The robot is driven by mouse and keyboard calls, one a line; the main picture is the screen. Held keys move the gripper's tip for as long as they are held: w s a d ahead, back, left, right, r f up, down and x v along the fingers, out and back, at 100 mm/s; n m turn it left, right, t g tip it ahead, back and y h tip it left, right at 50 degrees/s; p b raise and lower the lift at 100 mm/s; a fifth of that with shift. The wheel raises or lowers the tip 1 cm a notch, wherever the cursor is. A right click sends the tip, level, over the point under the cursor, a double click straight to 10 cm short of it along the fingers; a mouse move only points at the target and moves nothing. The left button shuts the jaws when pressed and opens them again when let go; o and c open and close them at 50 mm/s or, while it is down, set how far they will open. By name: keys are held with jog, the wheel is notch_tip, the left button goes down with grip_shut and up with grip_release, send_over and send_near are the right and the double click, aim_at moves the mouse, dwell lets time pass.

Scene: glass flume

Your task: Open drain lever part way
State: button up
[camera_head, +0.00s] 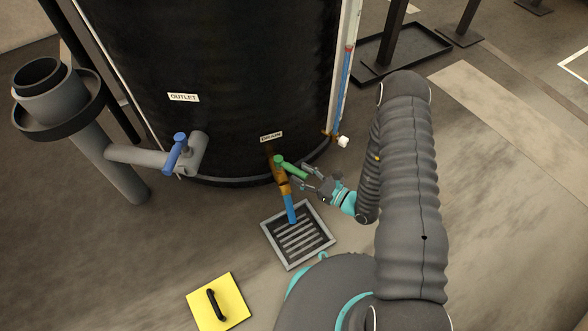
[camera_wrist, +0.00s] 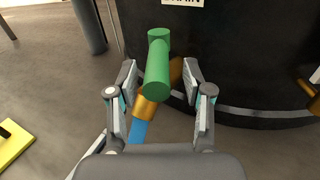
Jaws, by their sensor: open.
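The green drain lever (camera_head: 293,169) sits on a brass valve (camera_head: 284,188) low on the black tank, under the DRAIN label (camera_head: 271,137). In the head view it points right and slightly down, toward my gripper (camera_head: 313,184). In the wrist view the lever (camera_wrist: 158,66) stands out toward the camera, above the brass valve (camera_wrist: 150,106). My gripper (camera_wrist: 159,82) is open, with one finger on each side of the lever. I see gaps between the fingers and the lever. A blue pipe (camera_head: 291,209) hangs below the valve.
A floor grate (camera_head: 298,236) lies under the blue pipe. A yellow plate with a black handle (camera_head: 230,303) lies on the floor. The grey outlet pipe with a blue lever (camera_head: 175,152) is at the left. A sight tube (camera_head: 346,75) runs up the tank's right side.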

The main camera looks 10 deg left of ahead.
jog(key=v, duration=0.7)
jog(key=shift+d, duration=0.35)
jog(key=shift+s, duration=0.15)
jog(key=s+a+n+g+y, duration=0.1)
jog(key=s+a+n+g, duration=0.2)
jog(key=s+g, duration=0.45)
jog(key=s+d+r+n+g+h, duration=0.3)
jog(key=s+r+n+g, duration=0.3)
jog(key=r+n+g, duration=0.1)
jog(key=d+r+n+t+h+p, duration=0.2)
jog(key=d+r+n+h, duration=0.4)
jog(key=r, duration=0.4)
jog(key=d+r+n+t+h+p, duration=0.1)
jog(key=d+r+n+t+h, duration=0.1)
jog(key=d+r+n+h, duration=0.65)
jog(key=s+a+r+t+p, duration=0.1)
jog(key=r+t, duration=0.2)
jog(key=r, duration=0.7)
jog(key=s+a+r+t+p, duration=0.1)
jog(key=r+t, duration=0.3)
jog(key=r, duration=0.6)
jog(key=shift+s+r+y, duration=0.2)
jog(key=shift+s+y, duration=0.15)
jog(key=shift+s, duration=0.5)
